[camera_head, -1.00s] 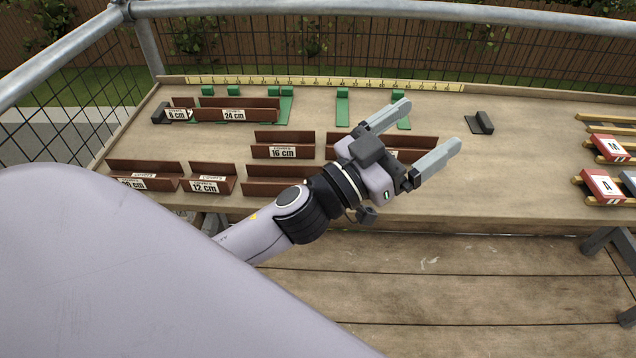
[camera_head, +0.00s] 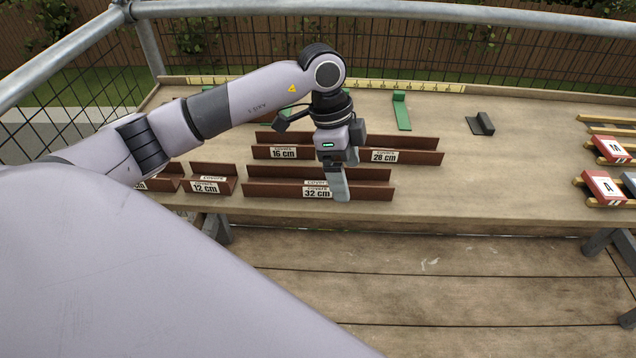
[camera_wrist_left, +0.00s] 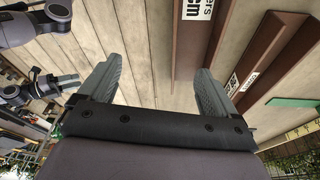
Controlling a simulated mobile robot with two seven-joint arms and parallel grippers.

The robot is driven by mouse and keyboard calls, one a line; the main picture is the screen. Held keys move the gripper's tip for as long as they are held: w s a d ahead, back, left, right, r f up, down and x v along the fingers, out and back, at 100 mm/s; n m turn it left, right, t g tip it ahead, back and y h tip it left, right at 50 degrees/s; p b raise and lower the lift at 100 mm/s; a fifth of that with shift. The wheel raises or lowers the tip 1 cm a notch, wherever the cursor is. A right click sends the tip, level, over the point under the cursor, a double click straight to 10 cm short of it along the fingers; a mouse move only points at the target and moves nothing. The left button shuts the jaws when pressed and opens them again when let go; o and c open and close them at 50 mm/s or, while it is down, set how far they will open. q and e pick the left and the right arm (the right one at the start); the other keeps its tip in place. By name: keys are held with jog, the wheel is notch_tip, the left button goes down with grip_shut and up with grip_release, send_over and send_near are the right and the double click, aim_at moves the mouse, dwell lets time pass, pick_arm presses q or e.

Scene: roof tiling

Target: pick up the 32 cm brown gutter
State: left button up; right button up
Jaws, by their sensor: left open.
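The 32 cm brown gutter (camera_head: 270,190) is a long open channel lying at the front of the table, its white label facing the front. In the head view my left gripper (camera_head: 339,190) points down over its right part, and the near finger covers some of it. A brown gutter with a partly cut-off label (camera_wrist_left: 190,35), likely the 32 cm one, runs beside the right finger. Contact is not clear. A second gripper (camera_wrist_left: 50,85), likely my right one, shows small at left.
The 28 cm gutter (camera_head: 420,157) and 16 cm gutter (camera_head: 265,140) lie just behind. The 12 cm gutter (camera_head: 225,186) lies to the left. Green pieces (camera_head: 402,112) and a dark bracket (camera_head: 481,124) stand farther back.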

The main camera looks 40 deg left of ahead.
aim_at(318, 175)
pick_arm(q)
jog(key=a+n+y, duration=0.1)
jog(key=a, duration=0.1)
jog(key=a+y, duration=0.1)
jog(key=a, duration=0.1)
jog(key=a+n+y, duration=0.1)
jog(key=a, duration=0.1)
jog(key=shift+a+r+n+g, duration=0.3)
jog(key=shift+r, duration=0.05)
jog(key=f, duration=0.6)
jog(key=shift+w+d+f+p, duration=0.15)
jog(key=shift+w+f+p, duration=0.1)
jog(key=shift+w+p, duration=0.05)
jog(key=shift+r, duration=0.1)
jog(key=c, duration=1.2)
